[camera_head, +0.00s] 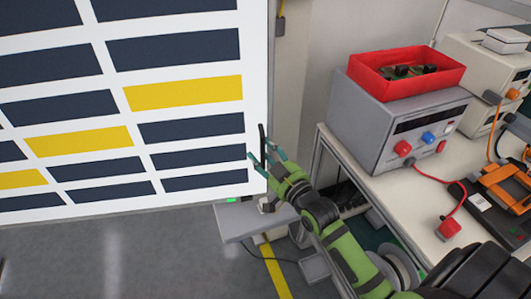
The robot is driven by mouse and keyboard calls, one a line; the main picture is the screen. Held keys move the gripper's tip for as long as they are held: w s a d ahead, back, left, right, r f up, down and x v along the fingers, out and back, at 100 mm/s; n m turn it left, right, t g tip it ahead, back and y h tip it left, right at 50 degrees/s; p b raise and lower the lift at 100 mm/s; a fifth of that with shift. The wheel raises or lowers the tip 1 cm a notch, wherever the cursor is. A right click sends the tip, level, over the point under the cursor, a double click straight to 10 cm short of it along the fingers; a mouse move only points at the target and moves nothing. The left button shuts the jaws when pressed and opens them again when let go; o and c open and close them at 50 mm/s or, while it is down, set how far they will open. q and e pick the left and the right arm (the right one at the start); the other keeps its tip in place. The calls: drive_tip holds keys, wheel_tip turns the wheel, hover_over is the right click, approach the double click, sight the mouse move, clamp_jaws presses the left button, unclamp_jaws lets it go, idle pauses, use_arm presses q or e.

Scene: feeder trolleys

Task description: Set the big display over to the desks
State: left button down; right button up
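The big display (190,93) fills the left of the head view. It is a white panel with rows of dark and yellow bars, and its left and top run out of view. My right gripper (265,156) is at the display's right edge, near the lower corner. Its teal fingertips lie on either side of a thin black upright bar (263,140) at that edge. I cannot tell whether they are closed on it. The desk (425,215) on the right has a light top. My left gripper is not in view.
A grey power supply (385,120) with a red bin (405,75) on top stands on the desk. A red lead, orange tools and another instrument (475,65) are also there. A low grey platform (240,218) and cables are below my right gripper. Grey floor (130,260) is open at lower left.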

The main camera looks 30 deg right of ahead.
drive_tip(key=s, duration=1.2)
drive_tip(key=shift+d, duration=0.4)
drive_tip(key=s+f+g, duration=0.3)
drive_tip(key=f, duration=0.9)
drive_tip(key=s+f+g+h, duration=0.1)
drive_tip(key=s+f+g, duration=0.2)
drive_tip(key=f, duration=0.9)
drive_tip(key=s+f+g, duration=0.3)
drive_tip(key=f, duration=0.9)
drive_tip(key=s+a+f+n+g, duration=0.1)
drive_tip(key=s+f+g, duration=0.3)
drive_tip(key=s+f, duration=0.4)
drive_tip(key=s+a+f+g, duration=0.4)
drive_tip(key=s+f, duration=0.5)
drive_tip(key=s, duration=0.7)
drive_tip(key=shift+s+n, duration=0.25)
drive_tip(key=shift+n, duration=0.15)
drive_tip(key=shift+a, duration=0.1)
